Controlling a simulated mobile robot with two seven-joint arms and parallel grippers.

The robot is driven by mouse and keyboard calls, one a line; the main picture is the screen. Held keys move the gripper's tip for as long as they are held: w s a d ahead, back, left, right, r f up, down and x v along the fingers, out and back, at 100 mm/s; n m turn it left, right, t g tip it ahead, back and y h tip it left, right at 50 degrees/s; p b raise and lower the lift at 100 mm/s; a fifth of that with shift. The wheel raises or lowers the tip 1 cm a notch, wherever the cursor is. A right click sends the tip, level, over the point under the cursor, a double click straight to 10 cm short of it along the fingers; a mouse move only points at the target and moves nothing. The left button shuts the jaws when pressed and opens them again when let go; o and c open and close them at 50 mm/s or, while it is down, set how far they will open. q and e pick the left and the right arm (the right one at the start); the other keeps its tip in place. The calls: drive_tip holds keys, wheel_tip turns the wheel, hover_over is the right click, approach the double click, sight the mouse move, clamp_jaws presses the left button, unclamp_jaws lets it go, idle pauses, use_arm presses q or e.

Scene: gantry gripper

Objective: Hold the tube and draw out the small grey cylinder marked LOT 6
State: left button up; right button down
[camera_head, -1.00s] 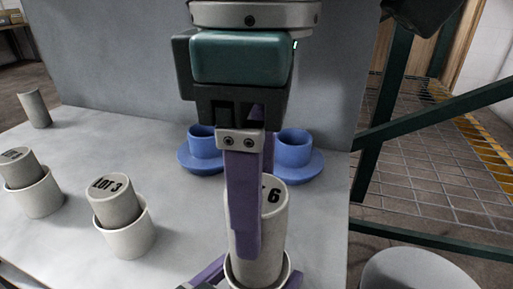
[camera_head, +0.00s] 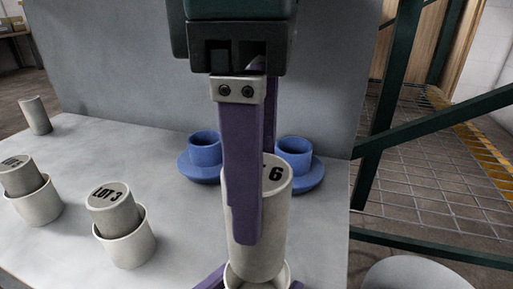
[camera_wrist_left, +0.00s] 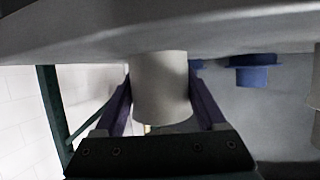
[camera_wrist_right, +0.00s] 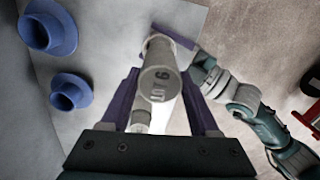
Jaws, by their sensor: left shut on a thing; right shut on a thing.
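The small grey cylinder marked LOT 6 (camera_head: 275,215) stands upright between the purple fingers of my right gripper (camera_head: 252,205), which is shut on it from above. Its label partly hides behind a finger; LOT 6 reads in full in the right wrist view (camera_wrist_right: 160,84). The pale tube (camera_head: 284,279) is below it at the bottom edge of the head view. The cylinder's lower end shows at the tube's mouth; I cannot tell whether it is fully clear. My left gripper (camera_wrist_left: 160,88) is shut around the tube (camera_wrist_left: 160,105); only its fingertips show in the head view.
A LOT 3 cylinder (camera_head: 112,207) sits in a pale cup (camera_head: 130,248) to the left, with another cylinder-and-cup pair (camera_head: 38,205) beyond it. A lone grey cylinder (camera_head: 36,115) is at far left. Two blue flanged cups (camera_head: 205,150) (camera_head: 294,153) stand behind, before a grey panel (camera_head: 130,60).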

drive_tip(key=shift+r, duration=0.3)
idle(0.4)
drive_tip(key=shift+r, duration=1.45)
use_arm(q)
drive_tip(key=o, duration=1.3)
drive_tip(key=v, duration=1.2)
drive_tip(key=shift+r, duration=0.1)
